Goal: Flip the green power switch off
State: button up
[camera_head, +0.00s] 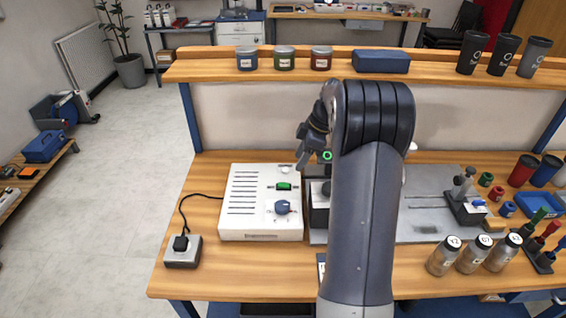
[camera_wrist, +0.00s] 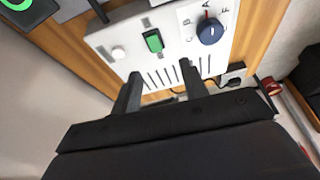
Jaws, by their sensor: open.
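The green power switch (camera_head: 284,186) is on the top face of a white control box (camera_head: 240,205) on the wooden bench, left of my arm. It also shows in the wrist view (camera_wrist: 153,41), between a round white button (camera_wrist: 118,53) and a blue knob (camera_wrist: 210,31). My gripper (camera_wrist: 155,82) is open and empty, with its two dark fingers apart over the box's slotted part. The switch lies beyond the fingertips, and no contact shows. In the head view my gripper (camera_head: 302,158) is above the box's back right corner. I cannot tell the switch's tilt.
A black plug sits in a grey socket block (camera_head: 183,252) left of the box, with a cable between them. A metal plate with a clamp device (camera_head: 465,205) is right of my arm. Glass jars (camera_head: 443,256) stand at the front right. A shelf (camera_head: 210,72) runs behind.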

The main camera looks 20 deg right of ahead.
aim_at(284, 185)
jog(key=x, duration=0.3)
jog(key=p+x, duration=0.1)
jog(key=x, duration=0.3)
jog(key=w+x, duration=0.1)
jog(key=x, duration=0.2)
jog(key=shift+d+f+p, duration=0.1)
jog(key=shift+f+p, duration=0.2)
jog(key=shift+f, duration=0.05)
